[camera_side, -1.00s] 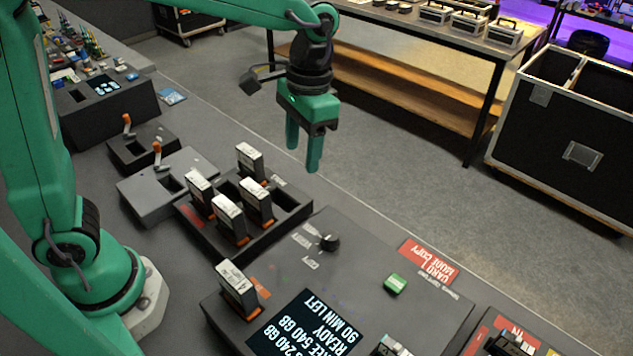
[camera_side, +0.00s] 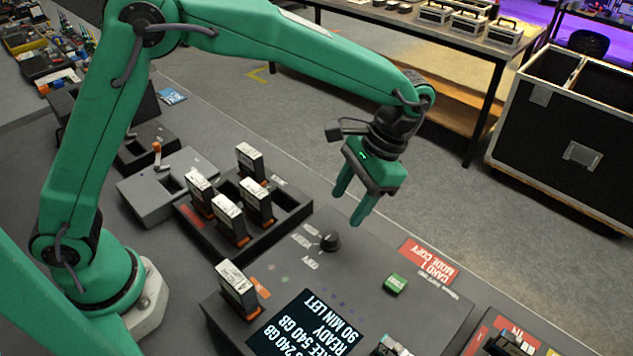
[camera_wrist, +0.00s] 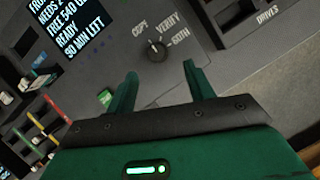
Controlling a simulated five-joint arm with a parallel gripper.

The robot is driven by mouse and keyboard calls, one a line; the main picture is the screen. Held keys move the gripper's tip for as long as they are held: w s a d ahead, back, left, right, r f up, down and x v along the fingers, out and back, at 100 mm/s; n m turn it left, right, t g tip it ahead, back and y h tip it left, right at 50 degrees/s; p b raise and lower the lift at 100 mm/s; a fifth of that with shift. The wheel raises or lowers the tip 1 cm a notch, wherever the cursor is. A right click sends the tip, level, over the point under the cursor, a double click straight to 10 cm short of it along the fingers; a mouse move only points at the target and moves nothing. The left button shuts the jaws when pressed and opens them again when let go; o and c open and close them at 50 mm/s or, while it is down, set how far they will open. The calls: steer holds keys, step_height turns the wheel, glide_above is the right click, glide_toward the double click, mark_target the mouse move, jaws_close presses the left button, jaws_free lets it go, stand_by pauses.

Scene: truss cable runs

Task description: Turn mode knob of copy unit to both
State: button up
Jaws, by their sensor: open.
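The copy unit (camera_side: 425,315) is a dark grey box at the lower middle of the side view. Its black round mode knob (camera_side: 329,241) stands upright near the far edge, with printed labels beside it. In the wrist view the knob (camera_wrist: 158,49) sits below the words COPY, VERIFY and BOTH. A small pale mark shows on the knob's upper left, on the COPY side; its exact setting is hard to tell. My gripper (camera_side: 350,207) is open and empty, tilted, above and just beyond the knob. In the wrist view the knob lies ahead, between the two fingertips (camera_wrist: 160,71).
A black rack (camera_side: 290,215) with several upright drives stands left of the knob. Open floor lies beyond the bench edge.

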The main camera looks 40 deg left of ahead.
mark_target(331, 234)
steer(key=shift+x, duration=3.85)
steer(key=shift+s+d, duration=0.15)
steer(key=c, duration=1)
